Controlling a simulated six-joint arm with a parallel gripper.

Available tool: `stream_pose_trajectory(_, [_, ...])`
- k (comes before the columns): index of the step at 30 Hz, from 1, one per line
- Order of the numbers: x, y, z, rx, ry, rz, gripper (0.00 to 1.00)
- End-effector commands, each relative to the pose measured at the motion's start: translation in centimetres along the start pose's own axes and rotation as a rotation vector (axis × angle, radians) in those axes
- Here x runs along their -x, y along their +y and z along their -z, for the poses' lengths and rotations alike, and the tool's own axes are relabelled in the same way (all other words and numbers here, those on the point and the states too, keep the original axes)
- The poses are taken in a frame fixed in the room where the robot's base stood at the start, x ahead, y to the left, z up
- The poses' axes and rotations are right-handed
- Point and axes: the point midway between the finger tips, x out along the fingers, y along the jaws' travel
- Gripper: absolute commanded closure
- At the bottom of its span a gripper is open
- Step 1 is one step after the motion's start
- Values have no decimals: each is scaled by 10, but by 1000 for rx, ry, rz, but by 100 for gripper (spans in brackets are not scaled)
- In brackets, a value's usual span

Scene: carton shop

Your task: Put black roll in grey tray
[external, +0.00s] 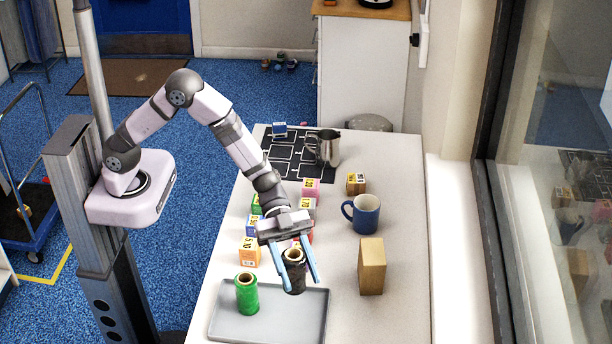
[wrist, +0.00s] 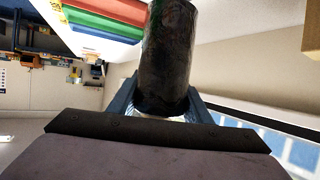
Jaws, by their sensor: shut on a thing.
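My gripper (external: 302,284) is shut on the black roll (external: 294,274), with one blue finger on each side of it. The roll is upright, with its tan core opening at the top. In the wrist view, the black roll (wrist: 168,60) sits between the fingers (wrist: 160,108). The grey tray (external: 290,326) lies at the near end of the table. The roll's lower end shows over the tray's far rim; I cannot tell how high above it is. A green roll (external: 246,296) stands on the tray's left part.
A tan box (external: 371,268) stands right of the roll, with a blue mug (external: 364,214) behind it. Several number blocks (external: 250,252) stand behind and left of my gripper. A metal pitcher (external: 325,148) is at the far end. The tray's middle and right are bare.

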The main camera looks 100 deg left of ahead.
Motion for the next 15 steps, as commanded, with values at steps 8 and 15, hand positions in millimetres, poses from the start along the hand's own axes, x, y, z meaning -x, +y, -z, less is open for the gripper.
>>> stream_pose_trajectory(8, [-9, 0, -23, 4, -1, 0, 84])
stream_pose_trajectory(15, [-20, -1, -48, 1, 1, 1, 84])
